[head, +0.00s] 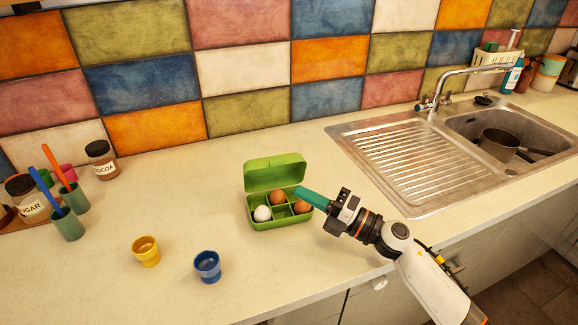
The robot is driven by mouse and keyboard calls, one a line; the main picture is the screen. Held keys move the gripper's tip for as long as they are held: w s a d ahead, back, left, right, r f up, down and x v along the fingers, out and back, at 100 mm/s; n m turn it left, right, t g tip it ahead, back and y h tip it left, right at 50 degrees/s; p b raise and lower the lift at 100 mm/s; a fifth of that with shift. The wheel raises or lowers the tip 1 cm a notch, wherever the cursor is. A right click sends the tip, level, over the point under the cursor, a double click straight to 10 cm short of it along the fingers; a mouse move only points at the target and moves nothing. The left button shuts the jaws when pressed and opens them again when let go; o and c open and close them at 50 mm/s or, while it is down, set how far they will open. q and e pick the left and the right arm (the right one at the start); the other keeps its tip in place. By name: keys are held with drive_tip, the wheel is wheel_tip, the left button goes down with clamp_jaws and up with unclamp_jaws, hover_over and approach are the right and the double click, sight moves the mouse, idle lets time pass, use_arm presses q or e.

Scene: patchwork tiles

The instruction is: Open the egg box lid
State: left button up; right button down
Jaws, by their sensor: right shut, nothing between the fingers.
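The green egg box (268,225) stands on the counter in the middle of the head view. Its lid (274,172) is raised and stands upright at the back. A white egg (262,213) and two brown eggs sit in its compartments, one brown egg (278,197) at the back and one (302,207) at the right. My right gripper (302,192) is shut and empty, its teal fingers reaching over the right side of the box, close to the lid's right end. I cannot tell whether the fingers touch the box. My left gripper is not in view.
A yellow cup (146,251) and a blue cup (207,267) stand at the front left of the box. Jars and toothbrush cups (67,224) are at the far left. The sink (480,125) with a pan is at the right.

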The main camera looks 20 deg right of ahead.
sight(272, 163)
drive_tip(key=x, duration=0.2)
drive_tip(key=p+x, duration=0.1)
drive_tip(key=x, duration=0.1)
drive_tip(key=shift+s+d+r, duration=0.1)
drive_tip(key=shift+r, duration=0.1)
drive_tip(key=w, duration=0.3)
drive_tip(key=shift+w+d+r+p, duration=0.2)
drive_tip(key=shift+w+r+p, duration=0.15)
